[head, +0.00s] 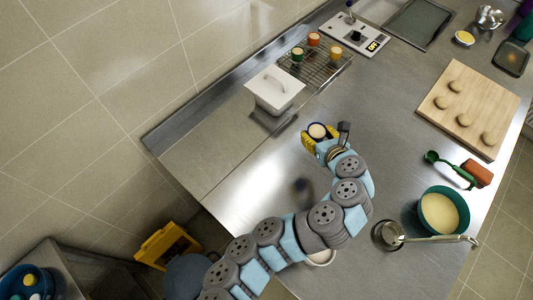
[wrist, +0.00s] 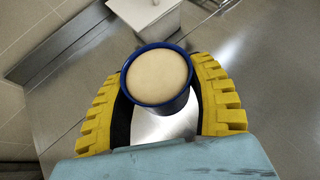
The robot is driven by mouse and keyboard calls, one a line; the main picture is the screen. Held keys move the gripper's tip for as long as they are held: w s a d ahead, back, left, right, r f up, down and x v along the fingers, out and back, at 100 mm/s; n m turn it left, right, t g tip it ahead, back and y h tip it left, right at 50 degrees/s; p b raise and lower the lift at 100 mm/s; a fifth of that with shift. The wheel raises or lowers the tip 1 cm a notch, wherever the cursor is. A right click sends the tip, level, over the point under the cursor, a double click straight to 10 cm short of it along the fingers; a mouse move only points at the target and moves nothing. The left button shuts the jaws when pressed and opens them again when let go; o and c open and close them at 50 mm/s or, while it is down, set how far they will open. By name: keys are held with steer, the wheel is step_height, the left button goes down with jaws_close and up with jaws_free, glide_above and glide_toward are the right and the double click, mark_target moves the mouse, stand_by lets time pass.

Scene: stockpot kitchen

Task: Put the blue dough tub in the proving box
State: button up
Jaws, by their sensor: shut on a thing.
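The blue dough tub (head: 317,131) is round with a dark blue rim and pale dough inside. My gripper (head: 314,138) has yellow ridged fingers and is shut around the tub. In the wrist view the tub (wrist: 158,78) sits between both fingers (wrist: 160,105), its open top facing the camera. How high it is above the counter is hard to tell. A white box (head: 274,95), which looks like the proving box, stands up and left of the tub, apart from it. A white lid with a handle covers its top. Part of the box (wrist: 148,15) shows at the top of the wrist view.
A wire rack (head: 318,70) with several small coloured pots stands behind the white box. A wooden board (head: 468,105) with dough balls lies at right. A teal bowl (head: 440,212) and a ladle (head: 390,236) are at the lower right. Bare steel counter (head: 225,145) lies left of the box.

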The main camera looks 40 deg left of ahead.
steer(key=s+a+f+n+g+y+b, duration=0.2)
steer(key=s+f+n+g+b, duration=0.1)
steer(key=f, duration=0.2)
steer(key=b, duration=0.3)
glide_above(265, 146)
steer(key=d, duration=0.1)
steer(key=f, duration=0.8)
steer(key=shift+d, duration=0.2)
steer(key=shift+a+f, duration=0.6)
steer(key=shift+f, duration=0.25)
steer(key=shift+f+b, duration=0.35)
steer(key=shift+f, duration=1.05)
steer(key=shift+f, duration=0.1)
steer(key=o, duration=1.2)
steer(key=shift+o, duration=0.2)
